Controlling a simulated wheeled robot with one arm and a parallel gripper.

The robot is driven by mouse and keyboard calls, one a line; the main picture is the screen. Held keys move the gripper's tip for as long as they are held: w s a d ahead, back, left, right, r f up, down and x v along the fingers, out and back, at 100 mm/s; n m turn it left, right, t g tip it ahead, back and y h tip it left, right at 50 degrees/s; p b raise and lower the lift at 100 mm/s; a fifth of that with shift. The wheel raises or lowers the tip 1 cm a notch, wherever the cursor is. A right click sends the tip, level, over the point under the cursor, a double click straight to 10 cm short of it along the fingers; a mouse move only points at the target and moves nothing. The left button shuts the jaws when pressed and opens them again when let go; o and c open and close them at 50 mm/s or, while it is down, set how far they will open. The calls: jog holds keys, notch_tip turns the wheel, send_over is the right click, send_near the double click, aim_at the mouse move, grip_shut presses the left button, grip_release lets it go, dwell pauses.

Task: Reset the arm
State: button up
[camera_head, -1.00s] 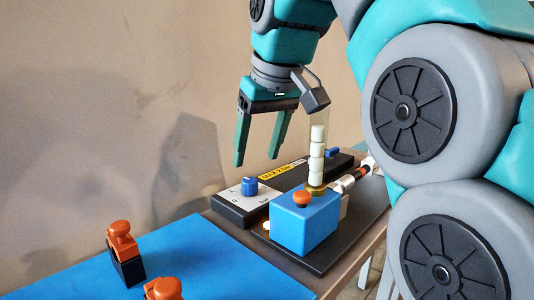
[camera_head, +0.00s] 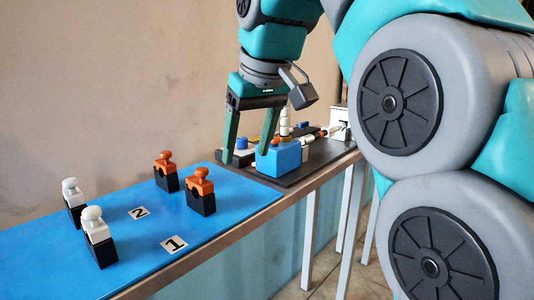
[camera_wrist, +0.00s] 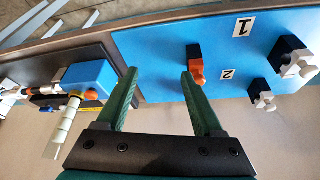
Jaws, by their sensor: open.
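My gripper (camera_head: 247,152) hangs from the arm with its two green fingers apart and nothing between them. In the wrist view the fingers of my gripper (camera_wrist: 158,76) point towards the table edge. The blue block (camera_wrist: 90,76) is left of them. An orange-topped black piece (camera_wrist: 193,66) shows close to the right finger's tip, but I cannot tell the distance.
A blue mat (camera_head: 135,260) holds two orange-topped pieces (camera_head: 201,190) and two white-topped pieces (camera_head: 97,235). Cards marked 1 (camera_head: 174,245) and 2 (camera_head: 139,213) lie between them. The device stands on a dark base (camera_head: 315,162) beyond the mat. A wall rises behind.

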jog(key=s+d+f+m+g+h, duration=0.15)
jog(key=s+d+f, duration=0.35)
jog(key=f, duration=0.5)
jog(key=s+d+f+m+g, duration=0.1)
jog(key=s+d+f+m, duration=0.15)
jog(key=d+f, duration=0.55)
jog(key=s+d+f+m+g, duration=0.1)
jog(key=s+d+f, duration=0.1)
jog(key=s+f, duration=0.6)
jog(key=s+d+f+m+g, duration=0.1)
jog(key=s+d+f+g, duration=0.1)
jog(key=s+f, duration=0.7)
jog(key=shift+d+f+m+h, duration=0.3)
jog(key=shift+d+f+h, duration=0.15)
jog(key=shift+d+f, duration=0.15)
